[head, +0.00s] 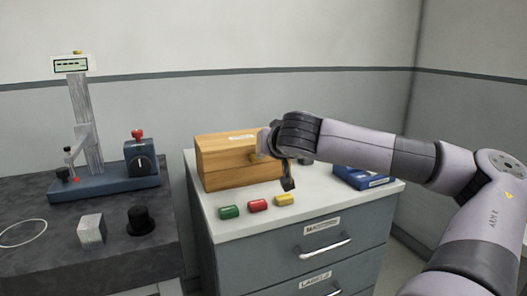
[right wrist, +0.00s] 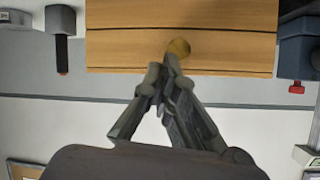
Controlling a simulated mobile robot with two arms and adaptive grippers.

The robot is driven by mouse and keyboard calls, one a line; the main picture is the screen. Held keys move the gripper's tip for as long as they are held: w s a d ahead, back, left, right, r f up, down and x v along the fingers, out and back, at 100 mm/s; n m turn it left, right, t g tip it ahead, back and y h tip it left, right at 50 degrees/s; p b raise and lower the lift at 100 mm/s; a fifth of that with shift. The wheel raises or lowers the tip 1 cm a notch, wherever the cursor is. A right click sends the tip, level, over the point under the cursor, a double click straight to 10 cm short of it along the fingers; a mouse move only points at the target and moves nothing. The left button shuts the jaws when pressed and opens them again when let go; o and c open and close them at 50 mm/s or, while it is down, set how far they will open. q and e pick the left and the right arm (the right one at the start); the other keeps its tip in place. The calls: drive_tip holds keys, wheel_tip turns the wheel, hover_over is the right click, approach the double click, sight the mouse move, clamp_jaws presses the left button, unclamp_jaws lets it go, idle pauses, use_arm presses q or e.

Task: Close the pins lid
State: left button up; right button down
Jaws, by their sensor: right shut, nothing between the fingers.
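A wooden box (head: 225,163) with a small pale label on its top sits on the cabinet; the label is too small to read. Its front shows in the right wrist view (right wrist: 120,50), upside down, with a round knob (right wrist: 180,47). I cannot tell surely how its lid stands. My right gripper (head: 288,185) is in front of the box's right part, its fingers shut and empty. In the right wrist view its fingertips (right wrist: 168,65) overlap the knob's edge; contact cannot be told. The arm hides the box's right end. My left gripper is not in view.
Green (head: 229,212), red (head: 258,205) and yellow (head: 284,199) pieces lie in front of the box. A dial gauge stand (head: 85,125), metal block (head: 91,229) and black knob-like part (head: 140,220) stand on the left bench.

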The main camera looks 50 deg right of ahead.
use_arm(q)
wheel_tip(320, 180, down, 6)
drive_tip(key=p, duration=0.2)
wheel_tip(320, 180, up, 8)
drive_tip(key=b, duration=0.3)
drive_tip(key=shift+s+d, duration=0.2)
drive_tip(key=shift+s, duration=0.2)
use_arm(e)
drive_tip(key=s+a, duration=0.4)
drive_tip(key=s, duration=0.4)
drive_tip(key=shift+a+f, duration=0.2)
drive_tip(key=shift+a, duration=0.1)
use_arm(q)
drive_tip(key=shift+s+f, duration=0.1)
use_arm(e)
drive_tip(key=shift+s, duration=0.15)
